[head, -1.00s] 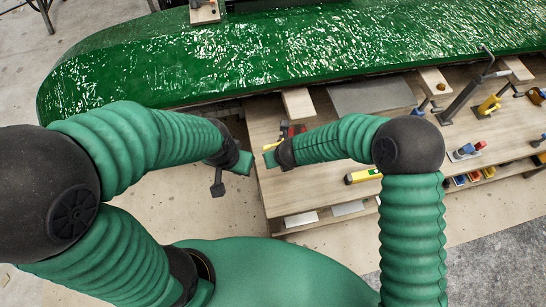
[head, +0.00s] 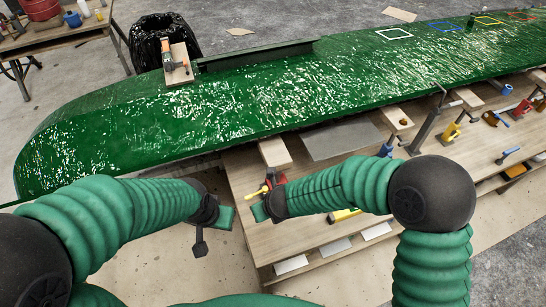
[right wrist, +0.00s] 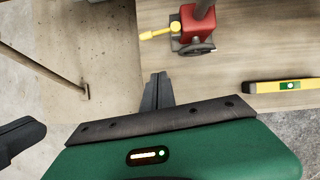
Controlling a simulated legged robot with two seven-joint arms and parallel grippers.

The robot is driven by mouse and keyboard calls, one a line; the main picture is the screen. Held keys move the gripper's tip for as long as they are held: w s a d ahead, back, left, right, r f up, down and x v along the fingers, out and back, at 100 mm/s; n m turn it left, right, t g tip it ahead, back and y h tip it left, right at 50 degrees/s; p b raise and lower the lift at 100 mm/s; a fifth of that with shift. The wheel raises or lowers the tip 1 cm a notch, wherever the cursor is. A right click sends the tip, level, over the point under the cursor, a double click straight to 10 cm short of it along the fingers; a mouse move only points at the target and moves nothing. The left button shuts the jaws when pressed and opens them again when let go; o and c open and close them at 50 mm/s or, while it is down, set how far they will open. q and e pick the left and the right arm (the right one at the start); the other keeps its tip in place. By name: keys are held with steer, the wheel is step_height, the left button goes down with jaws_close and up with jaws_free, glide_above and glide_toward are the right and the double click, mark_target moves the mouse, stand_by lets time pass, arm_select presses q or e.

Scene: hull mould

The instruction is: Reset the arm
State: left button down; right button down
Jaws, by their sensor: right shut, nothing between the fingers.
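My left arm comes in from the left in the head view, and its gripper (head: 203,232) hangs over the floor just left of the workbench. Its fingers are too small and dark to tell open from shut. My right arm bends in from the right, and its gripper (head: 258,212) is close to the left one, over the bench's left end. In the right wrist view, the right gripper's dark fingers (right wrist: 157,92) are together with nothing between them. A red tool with a yellow handle (right wrist: 197,28) stands on the bench beyond them, apart from the fingers.
The long green hull mould (head: 200,120) spans the scene behind the wooden bench (head: 330,180). A yellow level (right wrist: 280,86) lies on the bench, with clamps and tools farther right. A power tool on a board (head: 178,66) sits on the hull. Bare floor lies left of the bench.

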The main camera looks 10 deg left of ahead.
steer(key=d+r+n+t, duration=0.1)
steer(key=d+r+n, duration=0.5)
steer(key=d+n, duration=0.85)
steer(key=s+d+r+n+g+h, duration=0.1)
steer(key=s+d+n+g+h, duration=0.1)
steer(key=s+d+n, duration=0.8)
steer(key=d+n+h, duration=0.1)
steer(key=d+n, duration=0.3)
steer(key=shift+s+d+r, duration=0.15)
steer(key=shift+d+r, duration=0.05)
steer(key=shift+r, duration=0.2)
steer(key=shift+d, duration=0.1)
